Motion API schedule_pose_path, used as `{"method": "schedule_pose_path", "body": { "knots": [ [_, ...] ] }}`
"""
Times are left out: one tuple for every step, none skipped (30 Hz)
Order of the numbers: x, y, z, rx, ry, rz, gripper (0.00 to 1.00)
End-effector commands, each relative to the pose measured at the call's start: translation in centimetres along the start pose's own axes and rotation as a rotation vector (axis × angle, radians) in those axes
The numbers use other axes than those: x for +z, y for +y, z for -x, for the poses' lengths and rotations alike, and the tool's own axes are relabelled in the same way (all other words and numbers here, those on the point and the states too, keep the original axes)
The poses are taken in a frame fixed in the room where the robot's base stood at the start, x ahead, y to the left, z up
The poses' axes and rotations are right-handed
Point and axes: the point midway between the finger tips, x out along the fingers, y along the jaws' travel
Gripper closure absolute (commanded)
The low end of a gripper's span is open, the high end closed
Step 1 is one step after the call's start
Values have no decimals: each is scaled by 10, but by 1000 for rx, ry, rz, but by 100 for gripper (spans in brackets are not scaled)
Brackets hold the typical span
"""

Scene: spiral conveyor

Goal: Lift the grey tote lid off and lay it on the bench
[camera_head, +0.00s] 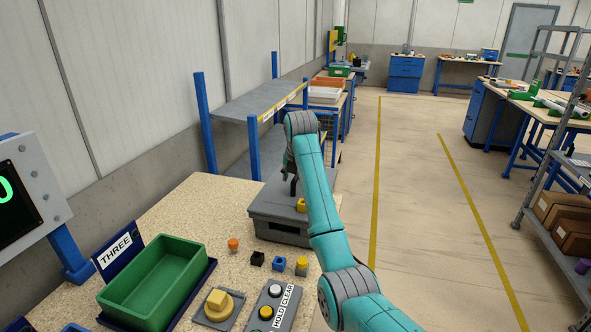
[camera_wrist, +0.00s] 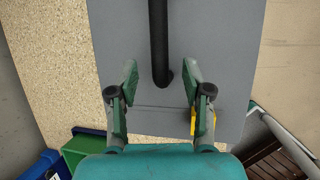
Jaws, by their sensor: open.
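The grey tote lid (camera_head: 264,200) sits on the grey tote (camera_head: 278,234) at the far right end of the bench (camera_head: 185,200). The lid fills much of the wrist view (camera_wrist: 222,50), with a black bar handle (camera_wrist: 158,40) across it. My gripper (camera_wrist: 160,78) is open, its two fingers on either side of the handle's near end and apart from it. In the head view my arm hides part of the lid and most of my gripper. A yellow piece (camera_wrist: 193,122) shows beside my right finger; I cannot tell whether it belongs to the lid.
On the bench are a green bin (camera_head: 155,285), an orange piece (camera_head: 233,244), several small blocks, a yellow knob (camera_head: 217,303) and a button box (camera_head: 270,307). A screen (camera_head: 22,195) stands at the left. Bare bench lies left of the tote. A blue-posted rack (camera_head: 250,110) stands behind.

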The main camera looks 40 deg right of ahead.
Motion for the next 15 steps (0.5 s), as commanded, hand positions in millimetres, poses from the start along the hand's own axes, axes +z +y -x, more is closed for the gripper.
{"method": "schedule_pose_path", "body": {
  "knots": [
    [0,0,-6,-1,2,0,50],
    [0,0,-9,-1,1,0,50],
    [0,0,-13,-1,1,0,50],
    [0,0,-15,0,1,0,50],
    [0,0,-17,0,0,0,50],
    [0,0,-19,0,0,0,50],
    [0,0,-20,0,0,0,50],
    [0,0,-22,0,-1,0,50],
    [0,0,-22,0,-1,0,50],
    [0,0,-23,0,-1,0,50],
    [0,0,-23,0,-1,0,50],
    [0,0,-23,0,-1,0,50],
    [0,0,-23,0,-1,0,50],
    [0,0,-23,0,-1,0,50],
    [0,0,-23,0,-1,0,50]
  ]
}}
